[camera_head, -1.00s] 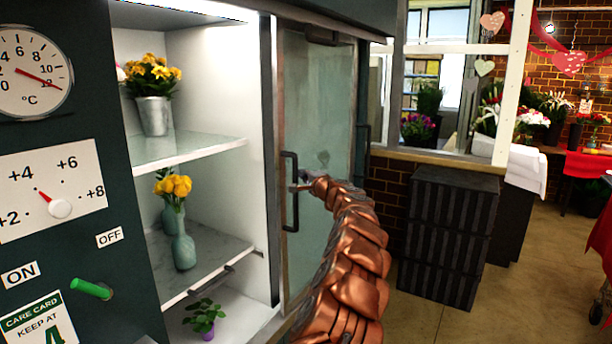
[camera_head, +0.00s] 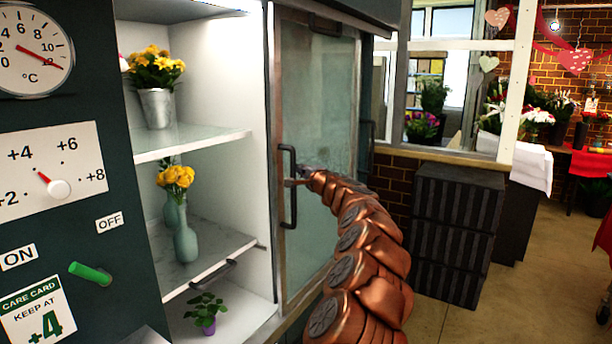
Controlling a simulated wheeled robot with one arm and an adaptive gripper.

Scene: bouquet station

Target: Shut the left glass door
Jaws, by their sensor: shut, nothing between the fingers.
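The glass door (camera_head: 325,110) has a metal frame and a dark vertical handle (camera_head: 286,200) on its left side. It stands at the right of the display cabinet, and the shelves to its left are uncovered. My gripper (camera_head: 294,182), at the end of my copper-coloured arm, is at the right side of the handle, around its middle height. The fingertips are small and dark here; they look shut and hold nothing. I cannot tell whether they touch the handle. My arm hides the lower right part of the door.
The cabinet shelves hold a metal bucket of yellow flowers (camera_head: 157,107), a teal vase (camera_head: 185,243) and a small potted plant (camera_head: 206,312). A second dark handle (camera_head: 366,145) shows further right. Stacked dark crates (camera_head: 455,235) stand right of my arm, with open floor beyond.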

